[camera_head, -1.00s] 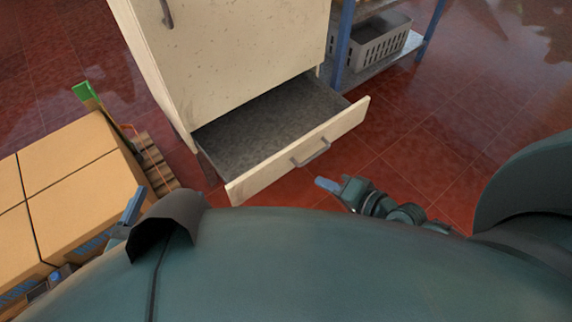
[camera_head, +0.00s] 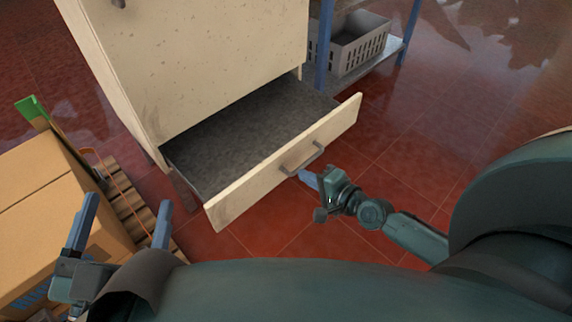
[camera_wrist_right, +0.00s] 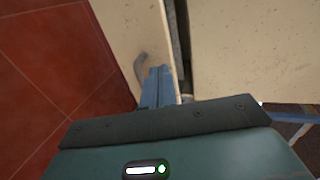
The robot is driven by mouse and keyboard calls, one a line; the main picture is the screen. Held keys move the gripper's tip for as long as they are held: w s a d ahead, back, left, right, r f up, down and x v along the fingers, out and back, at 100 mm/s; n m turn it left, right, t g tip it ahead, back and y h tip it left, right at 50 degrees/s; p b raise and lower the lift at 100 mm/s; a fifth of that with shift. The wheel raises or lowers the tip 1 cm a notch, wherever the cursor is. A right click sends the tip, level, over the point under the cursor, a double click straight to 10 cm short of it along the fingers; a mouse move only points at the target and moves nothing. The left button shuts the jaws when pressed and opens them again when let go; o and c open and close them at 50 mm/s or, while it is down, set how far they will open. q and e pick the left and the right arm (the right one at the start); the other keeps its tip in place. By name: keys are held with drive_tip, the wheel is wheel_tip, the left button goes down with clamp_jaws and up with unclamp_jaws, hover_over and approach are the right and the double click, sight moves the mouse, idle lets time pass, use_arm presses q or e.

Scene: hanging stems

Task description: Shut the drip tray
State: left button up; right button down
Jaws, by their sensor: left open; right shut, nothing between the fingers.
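The drip tray is a cream-fronted drawer (camera_head: 228,196) with a dark grey speckled inside, pulled well out from the base of a cream cabinet (camera_head: 200,50). A grey bar handle (camera_head: 303,158) is on its front. My right gripper (camera_head: 303,176) is shut and empty, its blue fingertips at the drawer front just below the handle; I cannot tell whether they touch. In the right wrist view the shut fingers (camera_wrist_right: 158,85) point at the drawer front (camera_wrist_right: 145,40), beside the handle (camera_wrist_right: 140,68). My left gripper (camera_head: 127,215) is open and empty, left of the drawer.
Cardboard boxes (camera_head: 50,190) and a wooden pallet (camera_head: 128,212) stand at the left, close to my left gripper. A blue-framed rack with a grey basket (camera_head: 350,50) stands right of the cabinet. Red tiled floor (camera_head: 430,130) is clear to the right.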

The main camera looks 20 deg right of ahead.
sight(277, 159)
drive_tip(key=x, duration=0.4)
drive_tip(key=b+x, duration=0.1)
drive_tip(key=x, duration=0.1)
drive_tip(key=shift+w+r, duration=0.25)
use_arm(q)
drive_tip(key=shift+w+a+r+m+t+h, duration=0.1)
drive_tip(key=shift+w+r+m+t+h, duration=0.15)
drive_tip(key=shift+r, duration=0.2)
drive_tip(key=shift+w+a+r+m+t+h, duration=0.1)
drive_tip(key=shift+r+m+h, duration=0.15)
drive_tip(key=shift+r+h, duration=0.15)
use_arm(e)
drive_tip(key=shift+w+a, duration=0.3)
drive_tip(key=shift+w, duration=0.35)
